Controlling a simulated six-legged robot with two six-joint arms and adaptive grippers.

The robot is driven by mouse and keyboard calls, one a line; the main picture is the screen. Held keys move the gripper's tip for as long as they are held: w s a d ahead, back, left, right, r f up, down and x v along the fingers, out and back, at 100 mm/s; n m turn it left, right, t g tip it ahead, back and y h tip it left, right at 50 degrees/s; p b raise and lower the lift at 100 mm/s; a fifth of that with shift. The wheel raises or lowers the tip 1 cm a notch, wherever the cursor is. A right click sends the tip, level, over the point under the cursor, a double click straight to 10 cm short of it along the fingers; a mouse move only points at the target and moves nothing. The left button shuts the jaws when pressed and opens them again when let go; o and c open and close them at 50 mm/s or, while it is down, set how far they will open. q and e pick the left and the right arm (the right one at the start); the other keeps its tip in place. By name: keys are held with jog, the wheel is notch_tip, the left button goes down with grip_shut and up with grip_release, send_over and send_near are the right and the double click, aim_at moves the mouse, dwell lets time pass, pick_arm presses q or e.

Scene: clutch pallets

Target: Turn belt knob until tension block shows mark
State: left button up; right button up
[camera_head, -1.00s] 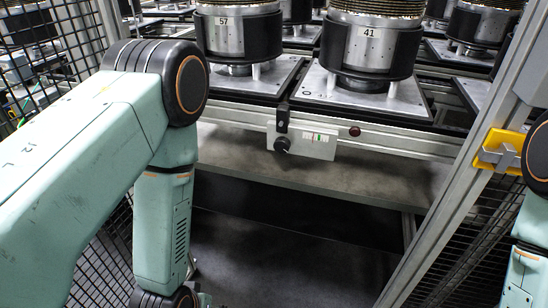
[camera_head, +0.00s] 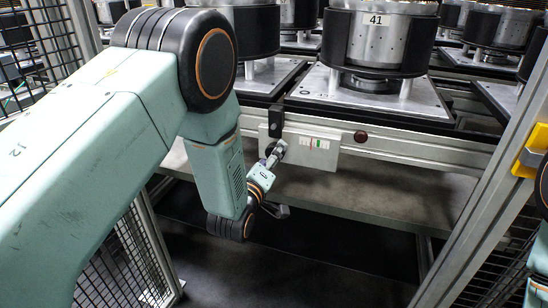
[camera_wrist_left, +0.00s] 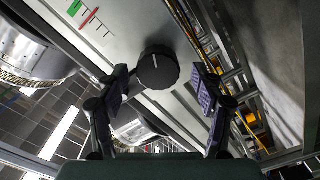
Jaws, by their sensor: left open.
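The black belt knob (camera_wrist_left: 158,67), with a pale line on its face, sits on a light plate (camera_head: 322,158). In the head view the knob is mostly hidden by my left gripper (camera_head: 276,152). In the left wrist view my left gripper (camera_wrist_left: 162,78) is open, with one finger either side of the knob and a gap at each side. A scale window (camera_head: 313,143) on the plate shows a red mark and a green mark. My right gripper is out of view.
A dark red button (camera_head: 361,137) sits on the rail right of the plate. Above stand clutch drums on pallets, one labelled 41 (camera_head: 376,20). A grey shelf (camera_head: 390,190) runs below the rail. Mesh fencing and a post (camera_head: 490,190) stand at the right.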

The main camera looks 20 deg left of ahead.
pick_arm(q)
jog(key=shift+w+d, duration=0.3)
jog(key=shift+w, duration=0.5)
jog(key=shift+a, duration=0.2)
jog(key=shift+d, duration=0.15)
jog(key=c, duration=1.1)
jog(key=shift+c, duration=0.2)
jog(key=shift+m, duration=0.3)
